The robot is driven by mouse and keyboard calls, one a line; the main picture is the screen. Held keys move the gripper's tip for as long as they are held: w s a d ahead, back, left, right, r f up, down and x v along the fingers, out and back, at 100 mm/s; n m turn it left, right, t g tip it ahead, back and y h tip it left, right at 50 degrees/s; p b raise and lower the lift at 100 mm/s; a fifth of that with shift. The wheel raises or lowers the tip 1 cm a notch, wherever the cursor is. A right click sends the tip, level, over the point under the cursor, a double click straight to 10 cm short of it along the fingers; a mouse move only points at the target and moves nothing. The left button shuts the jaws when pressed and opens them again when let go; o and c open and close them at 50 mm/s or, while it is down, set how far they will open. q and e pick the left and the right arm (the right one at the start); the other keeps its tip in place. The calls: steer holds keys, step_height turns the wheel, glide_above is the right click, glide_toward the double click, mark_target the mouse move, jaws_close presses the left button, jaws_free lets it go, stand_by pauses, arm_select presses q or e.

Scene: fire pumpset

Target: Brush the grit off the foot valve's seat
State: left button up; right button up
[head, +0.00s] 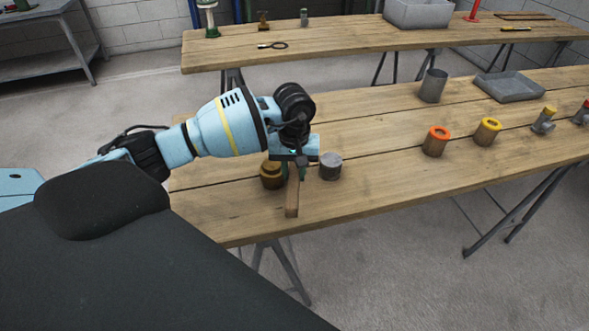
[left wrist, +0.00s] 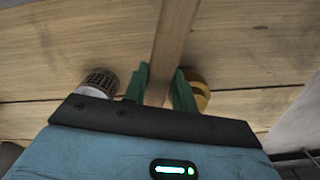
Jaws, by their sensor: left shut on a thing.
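My left gripper (head: 294,168) is shut on a flat wooden handle, likely a brush (head: 292,197), over the near bench's left part. The handle also shows between the green fingers in the left wrist view (left wrist: 172,48); no bristles can be made out. A brass body (head: 271,177), likely the foot valve, stands just left of the gripper in the head view, partly covered by it. A grey cylinder (head: 331,166) stands just to the right; the left wrist view shows its perforated top (left wrist: 98,82). The brass body's seat and any grit are hidden. My right gripper is not in view.
On the near bench (head: 385,185) stand an orange-ringed cylinder (head: 436,141), a yellow-ringed one (head: 487,131), a grey cup (head: 433,85), a shallow grey tray (head: 509,87) and small fittings (head: 543,121). A second bench (head: 350,42) is behind. The near bench's middle is clear.

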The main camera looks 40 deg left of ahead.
arm_select(q)
steer(key=shift+f, duration=0.25)
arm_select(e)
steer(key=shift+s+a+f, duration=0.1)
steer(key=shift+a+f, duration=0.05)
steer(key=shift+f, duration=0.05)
arm_select(q)
steer(key=shift+s+a, duration=0.85)
steer(key=shift+s, duration=0.1)
steer(key=shift+s+a+f, duration=0.1)
steer(key=shift+s, duration=0.05)
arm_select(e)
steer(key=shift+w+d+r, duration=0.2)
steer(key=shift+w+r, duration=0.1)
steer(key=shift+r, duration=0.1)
arm_select(q)
steer(key=shift+s+a, duration=0.1)
steer(key=shift+s+a+p, duration=0.45)
steer(key=shift+s+a, duration=0.4)
steer(key=shift+s, duration=0.1)
steer(key=shift+f, duration=0.25)
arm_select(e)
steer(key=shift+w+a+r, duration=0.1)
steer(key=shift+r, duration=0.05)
arm_select(q)
steer(key=shift+d, duration=0.1)
